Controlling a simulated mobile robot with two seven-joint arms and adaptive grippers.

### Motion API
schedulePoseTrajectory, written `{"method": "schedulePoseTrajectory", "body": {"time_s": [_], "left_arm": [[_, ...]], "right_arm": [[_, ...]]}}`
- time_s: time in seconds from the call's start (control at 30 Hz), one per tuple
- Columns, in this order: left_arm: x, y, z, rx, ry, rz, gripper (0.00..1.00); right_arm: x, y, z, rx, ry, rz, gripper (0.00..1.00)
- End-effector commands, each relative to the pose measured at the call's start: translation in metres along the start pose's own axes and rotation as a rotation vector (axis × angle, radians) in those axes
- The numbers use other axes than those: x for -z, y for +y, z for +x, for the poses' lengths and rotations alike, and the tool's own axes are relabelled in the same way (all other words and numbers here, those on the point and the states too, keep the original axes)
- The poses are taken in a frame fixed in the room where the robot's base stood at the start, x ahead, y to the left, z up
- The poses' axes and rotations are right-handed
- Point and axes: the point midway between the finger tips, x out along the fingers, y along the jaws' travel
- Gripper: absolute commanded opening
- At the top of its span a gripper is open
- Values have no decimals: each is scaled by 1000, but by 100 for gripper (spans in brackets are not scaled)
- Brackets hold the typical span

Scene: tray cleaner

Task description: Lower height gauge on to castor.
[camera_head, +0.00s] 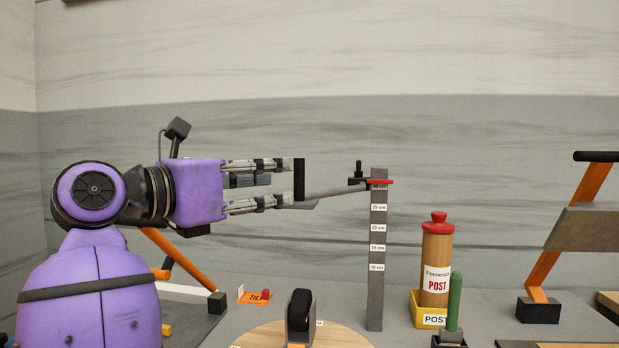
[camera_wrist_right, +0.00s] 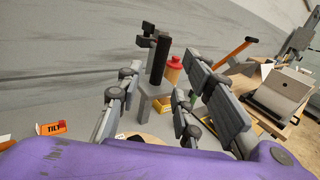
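The height gauge is a grey upright post (camera_head: 376,260) with centimetre labels. A red pointer (camera_head: 380,182) sits near its top, by the 30 cm mark. A grey arm (camera_head: 345,191) reaches left from the slider towards a black upright handle (camera_head: 299,180). The handle appears as a dark cylinder in the right wrist view (camera_wrist_right: 158,60). My right gripper (camera_head: 304,185) is open, its fingers apart at the handle; I cannot tell whether they touch it. The castor, with a black wheel (camera_head: 300,310), stands below on a round wooden disc (camera_head: 258,337). My left gripper is not in view.
A red-capped Fornence post container (camera_head: 436,258) stands in a yellow POST holder (camera_head: 430,312), right of the gauge. A green handle (camera_head: 454,300) stands before it. An orange TILT sign (camera_head: 254,298) lies left of the castor. An orange-framed lever (camera_head: 570,210) stands right.

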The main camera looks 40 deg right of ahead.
Motion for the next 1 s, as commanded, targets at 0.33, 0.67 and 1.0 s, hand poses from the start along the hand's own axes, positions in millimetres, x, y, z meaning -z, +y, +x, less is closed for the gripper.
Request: {"method": "schedulePoseTrajectory", "body": {"time_s": [0.33, 0.67, 1.0], "left_arm": [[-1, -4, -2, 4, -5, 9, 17], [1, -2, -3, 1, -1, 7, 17], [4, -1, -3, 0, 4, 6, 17]], "right_arm": [[0, -1, 52, 5, -1, -1, 34], [0, -1, 76, 1, 0, 0, 34], [0, 0, 76, 1, 0, -1, 16]]}}
